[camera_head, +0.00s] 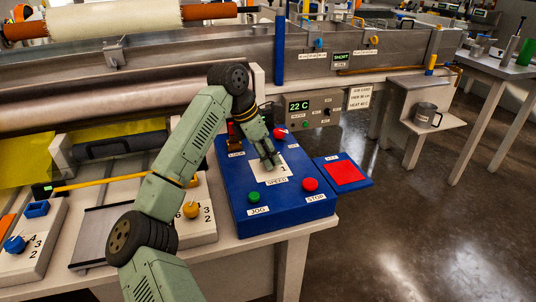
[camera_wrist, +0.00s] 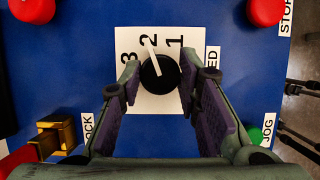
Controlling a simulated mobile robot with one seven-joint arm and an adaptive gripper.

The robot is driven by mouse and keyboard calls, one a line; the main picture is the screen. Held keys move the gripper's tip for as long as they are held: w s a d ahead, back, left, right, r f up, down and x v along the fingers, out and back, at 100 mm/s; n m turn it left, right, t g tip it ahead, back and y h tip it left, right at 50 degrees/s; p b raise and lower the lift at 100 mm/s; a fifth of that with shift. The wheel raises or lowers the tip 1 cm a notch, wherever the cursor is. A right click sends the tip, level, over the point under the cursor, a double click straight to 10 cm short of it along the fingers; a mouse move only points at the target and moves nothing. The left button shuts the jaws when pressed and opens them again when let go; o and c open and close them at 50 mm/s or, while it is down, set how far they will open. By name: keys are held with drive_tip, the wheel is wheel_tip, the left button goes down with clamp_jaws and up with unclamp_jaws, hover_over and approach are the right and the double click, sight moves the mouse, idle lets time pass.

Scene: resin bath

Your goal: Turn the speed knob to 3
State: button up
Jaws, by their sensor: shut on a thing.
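The speed knob (camera_wrist: 160,74) is round and black with a white pointer line. It sits on a white plate (camera_wrist: 125,45) marked 3, 2 and 1 in the wrist view. The pointer is directed at the 2. My gripper (camera_wrist: 160,80) has one finger on each side of the knob, shut on it. In the head view my gripper (camera_head: 271,161) reaches down onto the white plate (camera_head: 262,172) on the blue console (camera_head: 238,180), hiding the knob there.
A green JOG button (camera_head: 253,196), a red STOP button (camera_head: 310,184), another red button (camera_head: 279,133) and a brass lock piece (camera_wrist: 57,132) surround the plate. A blue pad with a red square (camera_head: 345,172) lies to the right. A yellow knob (camera_head: 191,210) is left of the console.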

drive_tip(key=shift+n+b, duration=0.3)
drive_tip(key=n+t+y+b, duration=0.1)
drive_tip(key=n+b, duration=0.2)
drive_tip(key=shift+s+f, duration=0.1)
drive_tip(key=shift+f, duration=0.1)
drive_tip(key=shift+d+r+n+t+y+b, duration=0.1)
drive_tip(key=shift+n+t+y+b, duration=0.25)
drive_tip(key=shift+n+b, duration=0.75)
drive_tip(key=shift+r+n+t+y+b, duration=0.1)
drive_tip(key=shift+n+t+y+b, duration=0.4)
drive_tip(key=shift+n, duration=1)
drive_tip(key=o, duration=1.1)
drive_tip(key=shift+o, duration=0.2)
